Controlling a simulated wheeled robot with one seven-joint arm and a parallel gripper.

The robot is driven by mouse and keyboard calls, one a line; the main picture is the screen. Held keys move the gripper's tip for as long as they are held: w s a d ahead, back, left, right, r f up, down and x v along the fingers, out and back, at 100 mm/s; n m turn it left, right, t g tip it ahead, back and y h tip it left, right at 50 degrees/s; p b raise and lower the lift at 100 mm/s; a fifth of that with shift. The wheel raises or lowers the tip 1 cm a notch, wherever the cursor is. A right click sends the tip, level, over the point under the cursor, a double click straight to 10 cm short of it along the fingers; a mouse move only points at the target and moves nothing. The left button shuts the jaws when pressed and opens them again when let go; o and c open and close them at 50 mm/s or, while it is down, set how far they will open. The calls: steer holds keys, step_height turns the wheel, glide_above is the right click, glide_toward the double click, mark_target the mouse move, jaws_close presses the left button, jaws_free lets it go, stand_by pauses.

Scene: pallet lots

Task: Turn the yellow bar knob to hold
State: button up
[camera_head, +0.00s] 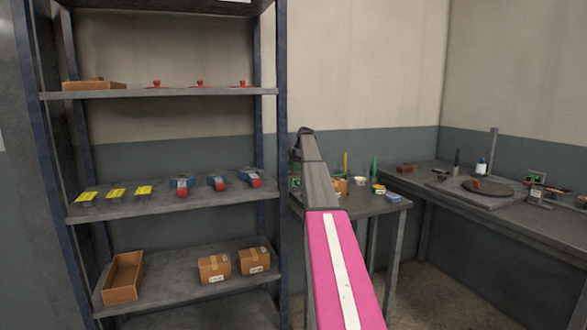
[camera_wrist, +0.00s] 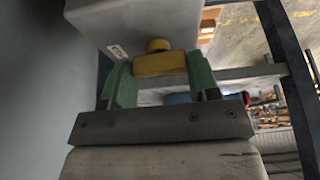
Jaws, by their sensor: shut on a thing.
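The yellow bar knob (camera_wrist: 165,65) sits on the face of a grey box (camera_wrist: 135,22) in the wrist view. It has a bar and a rounded yellow part above it. My gripper (camera_wrist: 160,72) has green fingers, one on each side of the bar, and is shut on it. A small white label (camera_wrist: 117,51) is on the box left of the knob; its text is too small to read. I see no readable hold mark. In the head view my arm hides the gripper, and the knob does not show.
A shelf rack (camera_head: 160,94) at left holds boxes, yellow-tagged items and blue-and-red parts. A small table (camera_head: 385,207) and a long grey bench (camera_head: 520,220) with several tools stand at right. Bare floor (camera_head: 430,290) shows below the bench.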

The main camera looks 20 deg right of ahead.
stand_by(0.3)
steer(key=o, duration=0.9)
steer(key=v, duration=1)
steer(key=shift+d+r, duration=0.25)
steer(key=shift+r, duration=0.1)
